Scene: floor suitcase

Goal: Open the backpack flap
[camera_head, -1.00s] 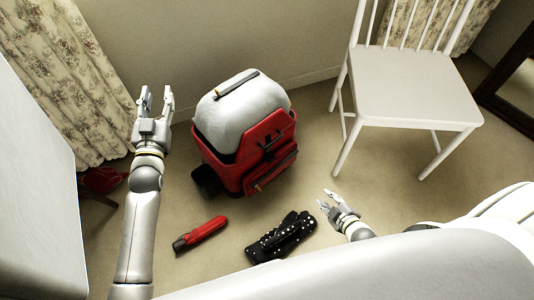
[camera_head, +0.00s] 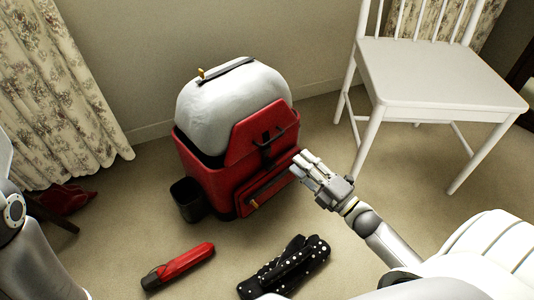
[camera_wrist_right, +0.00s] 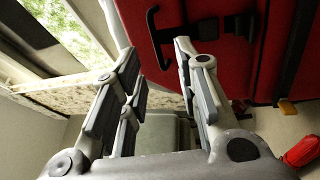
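The backpack (camera_head: 205,175) stands upright on the carpet, red with a rounded grey-white top (camera_head: 230,100). A red flap panel (camera_head: 255,132) with a black strap and buckle (camera_head: 267,148) lies against its upper front. The red front also fills the top of the right wrist view (camera_wrist_right: 235,65), with the black buckle (camera_wrist_right: 200,32) just beyond the fingers. My right gripper (camera_head: 302,165) is beside the backpack's front right, its fingers apart and empty; contact cannot be told. My left arm shows at the left edge, but its gripper is out of view.
A red tool-like object (camera_head: 188,262) and a black polka-dot item (camera_head: 290,265) lie on the carpet in front. A white chair (camera_head: 430,75) stands at the right.

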